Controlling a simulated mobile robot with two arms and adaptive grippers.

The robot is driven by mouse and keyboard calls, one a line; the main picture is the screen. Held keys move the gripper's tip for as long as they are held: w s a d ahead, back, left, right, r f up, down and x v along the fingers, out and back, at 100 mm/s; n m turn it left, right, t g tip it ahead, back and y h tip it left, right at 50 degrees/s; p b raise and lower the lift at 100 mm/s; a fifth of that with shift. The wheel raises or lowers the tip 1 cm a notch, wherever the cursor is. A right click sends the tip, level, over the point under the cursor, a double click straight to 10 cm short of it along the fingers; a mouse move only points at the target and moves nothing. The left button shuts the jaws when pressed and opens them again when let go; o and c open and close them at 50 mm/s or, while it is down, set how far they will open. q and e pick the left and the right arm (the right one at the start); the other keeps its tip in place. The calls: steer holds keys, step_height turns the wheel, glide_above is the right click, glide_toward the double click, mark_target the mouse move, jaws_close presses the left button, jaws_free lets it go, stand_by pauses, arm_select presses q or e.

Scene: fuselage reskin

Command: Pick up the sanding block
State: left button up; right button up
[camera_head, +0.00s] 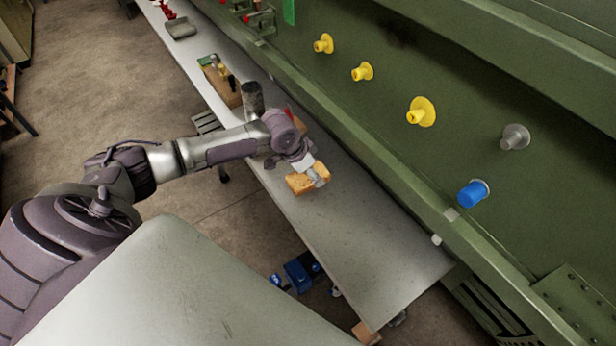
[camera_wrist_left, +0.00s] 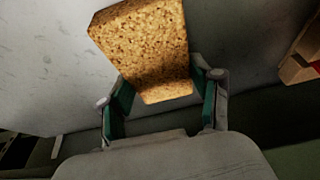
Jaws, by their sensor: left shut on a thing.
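The sanding block (camera_head: 303,182) is a tan, grainy block over the grey bench in the head view. In the left wrist view the block (camera_wrist_left: 145,45) stretches up from between the two fingers. My left gripper (camera_head: 318,177) is shut on the block in the head view. Its fingers, with green inner pads, stand on both sides of the block's near end in the wrist view, where the gripper (camera_wrist_left: 163,100) also shows. I cannot tell whether the block touches the bench. My right gripper is not in view.
The long grey bench (camera_head: 360,240) has free room at its near end. A wooden board with tools (camera_head: 222,85) and a grey tray (camera_head: 181,28) lie farther along. The green panel (camera_head: 450,150) at the right carries yellow fittings (camera_head: 421,111) and a blue one (camera_head: 472,194).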

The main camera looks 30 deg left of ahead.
mark_target(321, 173)
arm_select(q)
steer(key=shift+r+b, duration=0.4)
steer(key=shift+r, duration=0.1)
steer(key=r+b, duration=0.1)
steer(key=r, duration=0.1)
steer(key=d+r, duration=0.1)
steer(key=r, duration=0.1)
steer(key=shift+s+b, duration=0.1)
steer(key=shift+b, duration=0.3)
steer(key=s+d+r+b, duration=0.2)
steer(key=s+d+r, duration=0.2)
steer(key=d, duration=0.6)
steer(key=shift+r, duration=1.3)
